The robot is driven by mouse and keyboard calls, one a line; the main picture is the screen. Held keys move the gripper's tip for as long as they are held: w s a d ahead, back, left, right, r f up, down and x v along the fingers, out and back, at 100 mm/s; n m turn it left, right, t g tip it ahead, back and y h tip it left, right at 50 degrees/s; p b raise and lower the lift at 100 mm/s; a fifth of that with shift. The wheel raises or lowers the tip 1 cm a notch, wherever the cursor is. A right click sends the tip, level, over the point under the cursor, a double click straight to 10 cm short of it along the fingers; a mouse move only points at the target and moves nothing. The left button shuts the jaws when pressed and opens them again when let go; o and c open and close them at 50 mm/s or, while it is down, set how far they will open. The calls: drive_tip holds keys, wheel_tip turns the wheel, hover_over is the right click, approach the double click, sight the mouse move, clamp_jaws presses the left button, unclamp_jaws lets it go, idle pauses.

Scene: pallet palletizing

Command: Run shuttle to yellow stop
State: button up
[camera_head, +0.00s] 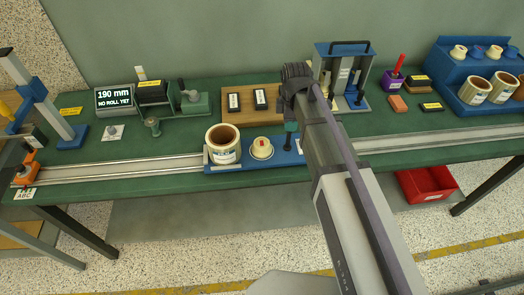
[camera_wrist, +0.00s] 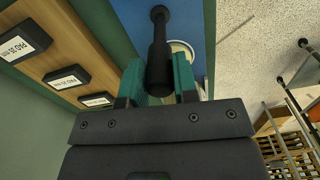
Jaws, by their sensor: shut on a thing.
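The blue shuttle (camera_head: 278,156) sits on the metal rail near the middle of the green bench. It carries an open brown-cored roll (camera_head: 223,145) and a smaller cream roll with a red mark (camera_head: 261,148). My gripper (camera_head: 290,127) is at the shuttle's right end. In the wrist view its teal fingers (camera_wrist: 158,82) are shut on the upright black handle (camera_wrist: 159,45), with the blue deck (camera_wrist: 199,25) below. The rail's left end has an orange block (camera_head: 27,173). I cannot make out a clearly yellow stop on the rail; my arm hides part of the right side.
Bare rail (camera_head: 120,170) runs clear left of the shuttle and reappears right of my arm (camera_head: 430,138). Behind stand a display reading "190 mm NO ROLL YET" (camera_head: 115,98), a wooden board (camera_head: 235,92) and a blue roll rack (camera_head: 465,62). A red bin (camera_head: 427,184) is below right.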

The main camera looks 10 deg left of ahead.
drive_tip(key=w+d, duration=0.2)
drive_tip(key=d, duration=0.8)
drive_tip(key=w+d, duration=0.3)
drive_tip(key=d, duration=0.8)
drive_tip(key=w+d, duration=0.3)
drive_tip(key=d, duration=0.8)
drive_tip(key=shift+w, duration=0.25)
drive_tip(key=w+d, duration=0.4)
drive_tip(key=d, duration=1.2)
drive_tip(key=w+d, duration=0.4)
drive_tip(key=d, duration=1.2)
drive_tip(key=shift+w, duration=0.2)
